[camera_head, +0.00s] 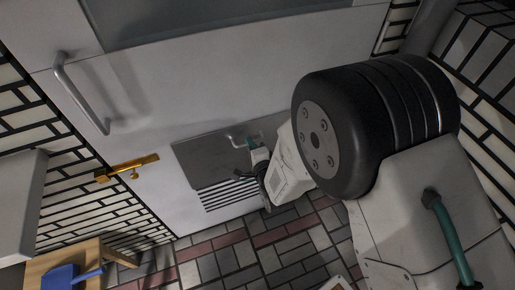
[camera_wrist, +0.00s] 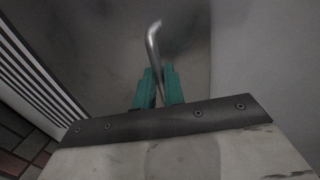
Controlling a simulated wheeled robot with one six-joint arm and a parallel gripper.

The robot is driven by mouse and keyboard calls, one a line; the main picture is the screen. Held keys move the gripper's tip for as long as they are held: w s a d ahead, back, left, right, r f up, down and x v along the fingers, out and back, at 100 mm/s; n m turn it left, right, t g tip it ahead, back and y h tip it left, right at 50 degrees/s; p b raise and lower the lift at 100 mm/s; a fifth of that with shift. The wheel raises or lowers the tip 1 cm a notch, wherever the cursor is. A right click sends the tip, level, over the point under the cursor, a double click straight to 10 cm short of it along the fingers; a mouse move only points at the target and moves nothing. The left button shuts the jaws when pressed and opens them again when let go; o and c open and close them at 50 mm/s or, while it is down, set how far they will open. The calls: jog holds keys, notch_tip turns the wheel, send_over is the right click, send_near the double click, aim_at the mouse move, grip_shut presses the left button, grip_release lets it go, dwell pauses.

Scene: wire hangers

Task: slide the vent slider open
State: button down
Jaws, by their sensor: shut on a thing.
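The vent slider (camera_head: 195,155) is a grey metal plate low on a white door, with a bent metal handle (camera_head: 236,138). A grille of dark slats (camera_head: 228,195) shows below and beside the plate. My gripper (camera_head: 252,145) is at the handle. In the wrist view, the teal fingers of my gripper (camera_wrist: 158,74) are closed around the lower part of the handle (camera_wrist: 153,42), whose bent top sticks out above them. The slats (camera_wrist: 35,65) run along the left of that view. My wrist and arm hide the right part of the plate in the head view.
The white door (camera_head: 190,95) has a long grey handle (camera_head: 80,92) at upper left. A brass latch (camera_head: 130,168) sits at its left edge. A wooden table (camera_head: 92,252) with a blue dustpan-like object (camera_head: 62,278) stands at lower left. A brick floor (camera_head: 235,262) lies below.

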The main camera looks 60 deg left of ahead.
jog(key=shift+s+a+r, duration=0.1)
jog(key=c, duration=1.5)
grip_release()
jog(key=v, duration=0.7)
jog(key=shift+d, duration=0.4)
